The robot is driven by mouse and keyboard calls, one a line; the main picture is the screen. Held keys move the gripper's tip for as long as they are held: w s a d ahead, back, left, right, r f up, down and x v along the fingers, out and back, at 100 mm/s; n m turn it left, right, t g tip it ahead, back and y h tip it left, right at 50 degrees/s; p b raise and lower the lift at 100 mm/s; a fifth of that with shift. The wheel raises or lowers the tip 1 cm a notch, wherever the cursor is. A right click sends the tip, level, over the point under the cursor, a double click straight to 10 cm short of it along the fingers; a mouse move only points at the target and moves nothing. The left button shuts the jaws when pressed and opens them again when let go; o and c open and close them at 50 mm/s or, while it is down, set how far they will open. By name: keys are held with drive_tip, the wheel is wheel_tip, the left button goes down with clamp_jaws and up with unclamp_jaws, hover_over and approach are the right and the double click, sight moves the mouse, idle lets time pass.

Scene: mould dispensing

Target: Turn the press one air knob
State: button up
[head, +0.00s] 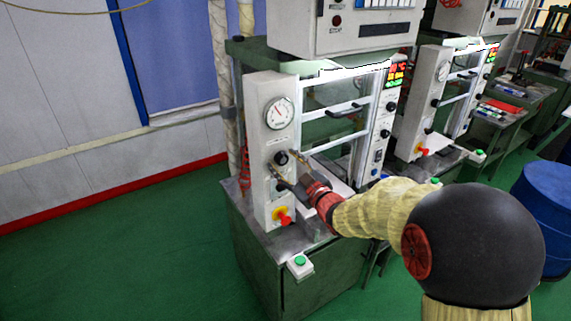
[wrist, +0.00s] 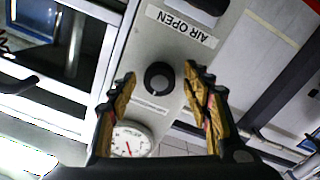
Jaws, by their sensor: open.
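The black round air knob (head: 281,158) is on the light grey front panel of the nearer press (head: 262,190), below the pressure gauge (head: 279,113). In the wrist view the knob (wrist: 160,77) lies between the two fingertips, with an upside-down "AIR OPEN" label (wrist: 181,25) beside it. My gripper (head: 282,165) is open in front of the panel, one finger on each side of the knob; it also shows in the wrist view (wrist: 158,75). Gaps show between the knob and both fingers. I cannot tell the exact depth to the panel.
A red emergency button (head: 283,215) on a yellow base sits lower on the panel. A green button box (head: 299,265) is on the press table's front corner. A second press (head: 425,100) stands to the right, with a blue drum (head: 545,205). Green floor is clear at left.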

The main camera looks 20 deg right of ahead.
drive_tip(key=c, duration=0.3)
drive_tip(key=c, duration=0.8)
drive_tip(key=shift+c, duration=0.2)
drive_tip(key=shift+m, duration=0.4)
drive_tip(key=m+p, duration=0.2)
drive_tip(key=m, duration=0.3)
drive_tip(key=shift+r, duration=0.1)
drive_tip(key=m+p, duration=0.2)
drive_tip(key=m, duration=0.3)
drive_tip(key=shift+m+p, duration=0.35)
drive_tip(key=shift+m, duration=0.05)
drive_tip(key=shift+g, duration=0.3)
drive_tip(key=o, duration=1.1)
